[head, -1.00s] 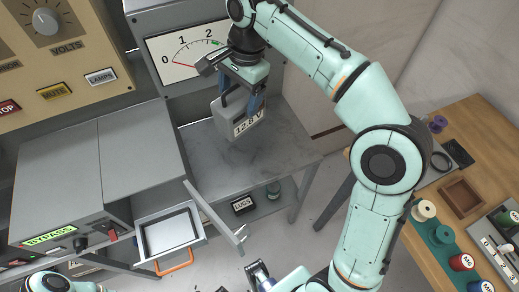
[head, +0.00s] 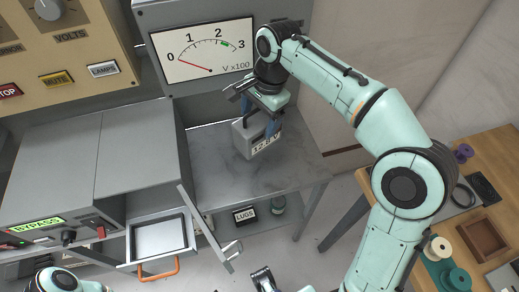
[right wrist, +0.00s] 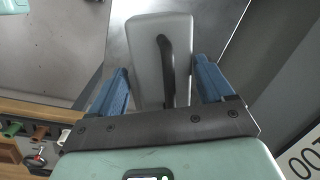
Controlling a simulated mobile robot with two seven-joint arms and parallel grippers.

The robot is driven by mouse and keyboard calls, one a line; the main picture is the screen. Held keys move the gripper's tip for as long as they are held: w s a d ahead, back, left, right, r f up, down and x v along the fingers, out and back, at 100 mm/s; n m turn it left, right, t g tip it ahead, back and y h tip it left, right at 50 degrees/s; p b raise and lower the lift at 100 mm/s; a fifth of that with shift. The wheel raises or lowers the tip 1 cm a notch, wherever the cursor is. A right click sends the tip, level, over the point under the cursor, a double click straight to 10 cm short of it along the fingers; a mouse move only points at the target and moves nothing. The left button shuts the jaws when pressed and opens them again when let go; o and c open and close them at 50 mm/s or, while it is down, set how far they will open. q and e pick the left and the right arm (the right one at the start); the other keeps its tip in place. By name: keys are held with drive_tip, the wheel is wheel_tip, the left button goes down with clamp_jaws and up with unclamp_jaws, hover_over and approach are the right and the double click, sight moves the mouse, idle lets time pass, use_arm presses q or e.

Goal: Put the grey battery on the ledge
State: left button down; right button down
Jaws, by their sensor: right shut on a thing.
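In the right wrist view, the battery's pale top (right wrist: 147,50) and dark handle lie between the two blue fingers of the right gripper (right wrist: 165,88).
A grey cabinet (head: 60,165) with a lit BYPASS sign stands left of the ledge. An open drawer (head: 160,238) and an open door (head: 205,225) stick out below. A LUGS box (head: 244,216) sits on the lower shelf. A wooden bench (head: 440,190) is at right.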

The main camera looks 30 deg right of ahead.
sight(259, 145)
wheel_tip(259, 145, down, 12)
drive_tip(key=shift+w+r+b, duration=0.1)
drive_tip(key=shift+b, duration=1.15)
unclamp_jaws()
drive_tip(key=shift+f, duration=0.2)
drive_tip(key=r+p, duration=0.1)
drive_tip(key=r, duration=0.3)
drive_tip(key=s+d+r+p, duration=0.1)
drive_tip(key=r, duration=0.7)
drive_tip(key=shift+s+d+r+p, duration=0.1)
drive_tip(key=shift+s+d+p, duration=0.1)
drive_tip(key=shift+d+p, duration=0.2)
drive_tip(key=shift+a, duration=0.1)
